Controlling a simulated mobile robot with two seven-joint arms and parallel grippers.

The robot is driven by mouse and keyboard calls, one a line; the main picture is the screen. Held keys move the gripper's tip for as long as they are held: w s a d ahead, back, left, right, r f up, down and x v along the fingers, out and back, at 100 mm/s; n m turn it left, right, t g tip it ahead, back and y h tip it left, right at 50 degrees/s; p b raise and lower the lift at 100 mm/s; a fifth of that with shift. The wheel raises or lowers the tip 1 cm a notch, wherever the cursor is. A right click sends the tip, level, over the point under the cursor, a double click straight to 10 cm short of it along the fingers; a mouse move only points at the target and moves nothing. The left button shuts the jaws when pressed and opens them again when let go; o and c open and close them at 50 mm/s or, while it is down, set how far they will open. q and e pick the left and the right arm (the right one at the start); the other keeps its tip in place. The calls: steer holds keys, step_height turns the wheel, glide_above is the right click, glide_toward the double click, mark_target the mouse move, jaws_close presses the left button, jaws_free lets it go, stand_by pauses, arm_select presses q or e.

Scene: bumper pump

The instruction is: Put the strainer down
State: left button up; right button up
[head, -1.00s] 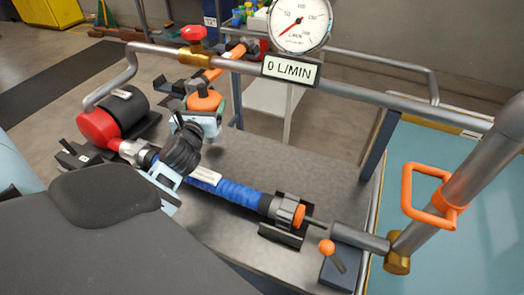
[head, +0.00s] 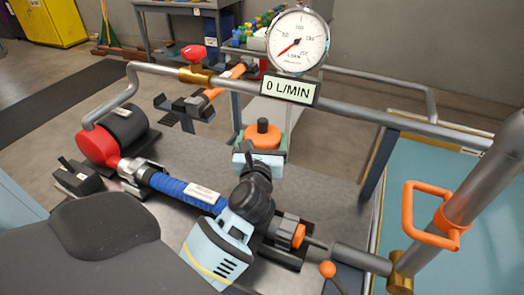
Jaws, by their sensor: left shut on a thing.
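My left gripper (head: 257,149) is light blue, at the middle of the head view. It is shut on the strainer (head: 264,140), an orange round piece with a dark knob on top. The strainer looks upright. The gripper hides its lower part, and I cannot tell whether it touches the bench. It is above and behind the right part of the blue hose (head: 178,188) in the picture. My right gripper is not in view.
A red and black pump (head: 105,140) is at the bench's left end. A grey rail (head: 370,114) with a gauge (head: 298,40) reading 0 L/MIN runs behind. A grey pipe with an orange handle (head: 410,205) stands right. Bare bench (head: 325,180) shows right of the gripper.

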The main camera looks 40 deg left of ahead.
arm_select(q)
steer(key=shift+f+b, duration=0.55)
steer(key=shift+f, duration=1.15)
steer(key=shift+f, duration=0.2)
steer(key=o, duration=1.1)
steer(key=shift+c, duration=0.2)
